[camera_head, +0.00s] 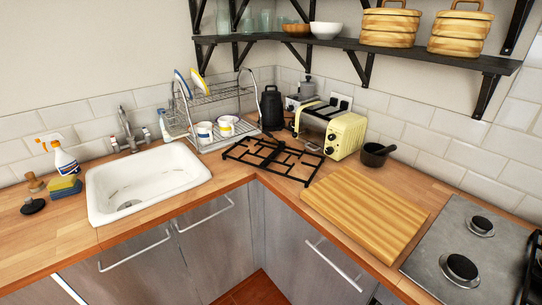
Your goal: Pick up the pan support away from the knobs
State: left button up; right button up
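A black metal pan support (268,160) lies flat on the wooden counter in the corner, between the sink and the chopping board. A steel hob (448,230) is set in the counter at the right, with two bare burners showing. A dark edge that looks like another pan support (532,272) shows at the far right and is cut off by the frame. No knobs can be made out on the visible part of the hob. Neither of my grippers is in view.
A wooden chopping board (365,211) lies between the pan support and the hob. A cream toaster (345,136), a dark small pan (374,155), a black kettle (271,108) and a dish rack (210,112) stand behind. A white sink (146,181) is at the left.

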aim_at(280, 148)
jog(key=i+j+u, duration=0.55)
jog(key=i, duration=0.25)
